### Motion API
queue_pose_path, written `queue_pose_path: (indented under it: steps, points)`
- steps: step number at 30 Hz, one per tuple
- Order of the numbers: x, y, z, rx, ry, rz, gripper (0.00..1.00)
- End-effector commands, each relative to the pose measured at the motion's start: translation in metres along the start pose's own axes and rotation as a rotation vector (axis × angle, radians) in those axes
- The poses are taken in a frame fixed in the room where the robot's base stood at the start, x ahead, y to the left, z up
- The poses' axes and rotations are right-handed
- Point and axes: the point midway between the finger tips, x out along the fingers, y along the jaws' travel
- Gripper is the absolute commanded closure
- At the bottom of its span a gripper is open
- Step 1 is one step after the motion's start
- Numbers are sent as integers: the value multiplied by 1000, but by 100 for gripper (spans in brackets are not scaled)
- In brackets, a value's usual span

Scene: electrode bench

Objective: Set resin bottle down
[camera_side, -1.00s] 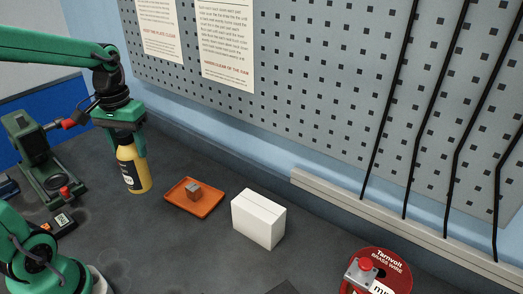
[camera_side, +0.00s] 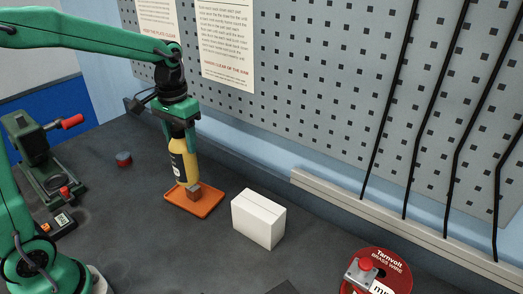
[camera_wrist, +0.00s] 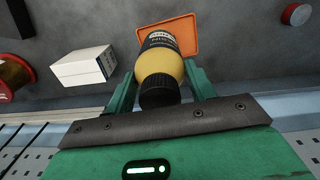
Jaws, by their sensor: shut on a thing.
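The resin bottle (camera_side: 184,163) is yellow with a dark label and a dark cap, and it is nearly upright. My gripper (camera_side: 182,140) is shut on its upper part. In the side view the bottle is over or behind the orange tray (camera_side: 207,208), its lower end near a small brown-grey block (camera_side: 194,192) on the tray. Whether its base touches the tray cannot be told. In the wrist view the bottle (camera_wrist: 165,62) is between my fingers, cap toward the camera, with part of the orange tray (camera_wrist: 187,30) showing beyond it.
A white box (camera_side: 258,218) stands right of the tray. A red wire spool (camera_side: 385,258) is at the front right. A green device with a red handle (camera_side: 40,150) stands at left. The pegboard wall is behind.

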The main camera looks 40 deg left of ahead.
Motion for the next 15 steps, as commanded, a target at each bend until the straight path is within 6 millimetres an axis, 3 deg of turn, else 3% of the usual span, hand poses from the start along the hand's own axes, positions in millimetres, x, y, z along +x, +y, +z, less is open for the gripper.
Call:
queue_pose_path:
  steps: [6,15]
  points:
    - [5,26,-20,86,2,0,100]
    - [6,34,-25,113,4,0,100]
